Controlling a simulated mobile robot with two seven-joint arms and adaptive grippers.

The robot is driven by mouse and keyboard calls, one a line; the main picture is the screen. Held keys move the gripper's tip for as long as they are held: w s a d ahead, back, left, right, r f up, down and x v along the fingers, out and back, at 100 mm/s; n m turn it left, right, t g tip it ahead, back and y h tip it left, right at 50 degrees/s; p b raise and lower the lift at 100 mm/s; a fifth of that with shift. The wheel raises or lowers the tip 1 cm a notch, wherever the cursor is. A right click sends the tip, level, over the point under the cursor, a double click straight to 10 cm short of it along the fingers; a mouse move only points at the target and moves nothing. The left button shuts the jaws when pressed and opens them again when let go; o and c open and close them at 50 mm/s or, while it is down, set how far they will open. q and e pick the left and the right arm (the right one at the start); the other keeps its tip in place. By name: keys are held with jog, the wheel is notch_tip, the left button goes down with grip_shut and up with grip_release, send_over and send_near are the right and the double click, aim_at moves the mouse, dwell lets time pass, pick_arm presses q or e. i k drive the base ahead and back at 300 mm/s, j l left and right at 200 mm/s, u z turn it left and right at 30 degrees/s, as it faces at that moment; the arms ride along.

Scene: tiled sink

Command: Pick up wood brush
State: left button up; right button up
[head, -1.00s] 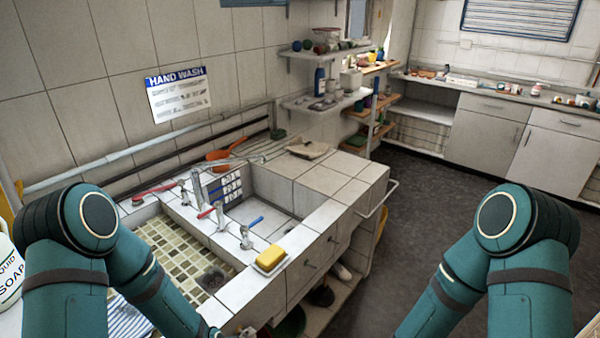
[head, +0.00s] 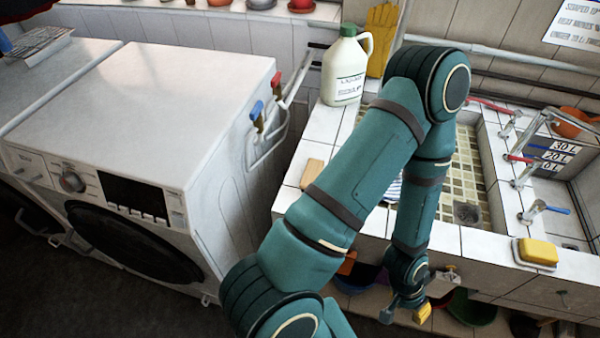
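A small light-wood block (head: 312,172) lies on the tiled rim at the sink's left end, partly behind my arm. It may be the wood brush, but no bristles can be made out. My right gripper is out of view.
A white washing machine (head: 150,120) stands left of the sink. A soap jug (head: 343,68) stands at the rim's back corner, beside yellow gloves (head: 381,38). A yellow sponge (head: 538,251) sits on the right rim. Bowls (head: 470,308) sit beneath the sink.

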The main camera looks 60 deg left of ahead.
aim_at(314, 166)
jog(key=u, duration=1.95)
jog(key=z, duration=1.9)
jog(key=u, duration=1.4)
